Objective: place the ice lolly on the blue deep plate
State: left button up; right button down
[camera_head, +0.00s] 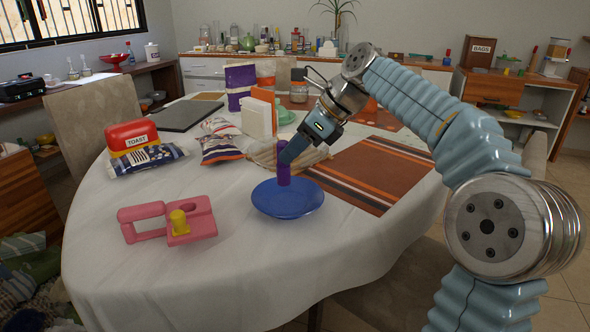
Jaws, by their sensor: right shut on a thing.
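The ice lolly appears to be the purple upright bar (283,172) in the middle of the camera_head view. My right gripper (289,156) reaches in from the right and is shut on it. The blue deep plate (300,205) lies near the table's front edge, directly below the bar. The bar's lower end shows against the back half of the plate; I cannot tell whether it touches. The gripper's fingers hide part of the bar. My left gripper is not in view.
A pink object with a yellow peg (203,222) lies left of the plate. An orange-brown striped mat (365,172) lies right. Behind are snack packets (220,148), a red toast box (132,136) and a white box (257,117). The front-left tablecloth (200,285) is clear.

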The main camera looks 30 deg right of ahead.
jog(key=shift+w+d+f, duration=0.35)
jog(key=shift+f, duration=0.75)
jog(key=shift+w+d+f, duration=0.3)
jog(key=shift+w+f, duration=0.1)
jog(key=shift+f, duration=0.75)
jog(key=shift+w+d+f, duration=0.35)
jog(key=shift+f, duration=0.75)
jog(key=shift+f, duration=0.15)
jog(key=c, duration=0.9)
grip_release()
